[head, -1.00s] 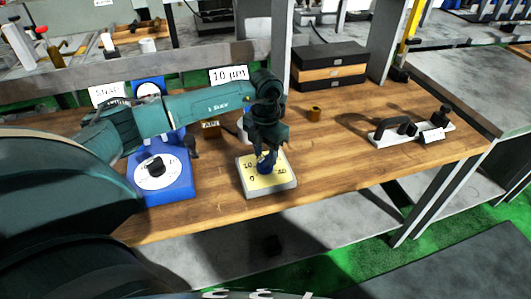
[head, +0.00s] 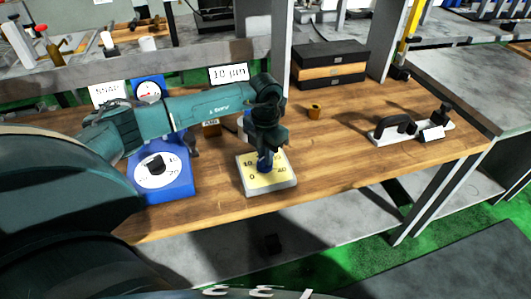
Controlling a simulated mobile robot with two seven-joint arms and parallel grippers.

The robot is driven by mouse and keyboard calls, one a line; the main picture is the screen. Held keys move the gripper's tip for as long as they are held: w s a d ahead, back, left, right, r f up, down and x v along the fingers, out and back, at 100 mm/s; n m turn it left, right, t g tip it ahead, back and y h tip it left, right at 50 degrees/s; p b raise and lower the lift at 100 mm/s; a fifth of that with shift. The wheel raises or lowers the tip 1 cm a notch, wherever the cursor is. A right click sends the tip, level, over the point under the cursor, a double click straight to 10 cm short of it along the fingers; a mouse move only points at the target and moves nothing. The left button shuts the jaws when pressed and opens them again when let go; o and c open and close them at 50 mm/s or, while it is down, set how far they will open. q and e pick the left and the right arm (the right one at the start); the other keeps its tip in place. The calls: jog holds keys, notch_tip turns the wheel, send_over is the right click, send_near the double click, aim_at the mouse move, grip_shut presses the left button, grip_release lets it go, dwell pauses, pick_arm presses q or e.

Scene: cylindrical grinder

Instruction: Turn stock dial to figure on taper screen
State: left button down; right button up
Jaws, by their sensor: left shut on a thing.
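A square pale dial plate (head: 252,184) with a yellow face and printed figures, among them 10, 0 and 40, lies on the wooden bench. My left gripper (head: 265,158) points down over its middle and is shut on the blue knob (head: 265,167) there. The gripper and wrist hide most of the knob and the upper part of the face, so I cannot tell which figure it points to. Behind, a small screen (head: 229,74) reads "10 µm". My right gripper is not in view.
A blue box (head: 174,190) with a white dial and black knob stands left of the plate. A round gauge (head: 148,91) stands behind my arm. Bench between is clear.

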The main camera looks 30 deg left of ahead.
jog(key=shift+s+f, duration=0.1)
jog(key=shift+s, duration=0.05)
pick_arm(q)
jog(key=shift+f+m+b, duration=0.1)
jog(key=shift+m+b, duration=0.35)
jog(key=shift+m, duration=0.15)
jog(key=shift+m+b, duration=0.5)
jog(key=shift+m, duration=0.2)
jog(key=shift+m+b, duration=0.55)
jog(key=shift+m, duration=0.35)
jog(key=m+b, duration=0.2)
jog(key=m, duration=0.1)
jog(key=shift+d+m, duration=0.1)
jog(key=shift+m, duration=0.2)
jog(key=m+b, duration=0.1)
jog(key=m, duration=0.1)
jog(key=shift+m, duration=0.3)
jog(key=shift+m+b, duration=0.35)
jog(key=shift+m, duration=0.25)
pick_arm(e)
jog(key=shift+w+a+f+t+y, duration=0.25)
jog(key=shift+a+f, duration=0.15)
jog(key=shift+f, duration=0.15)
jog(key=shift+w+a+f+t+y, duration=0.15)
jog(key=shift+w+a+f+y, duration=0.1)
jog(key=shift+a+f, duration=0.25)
pick_arm(q)
jog(key=shift+s, duration=0.1)
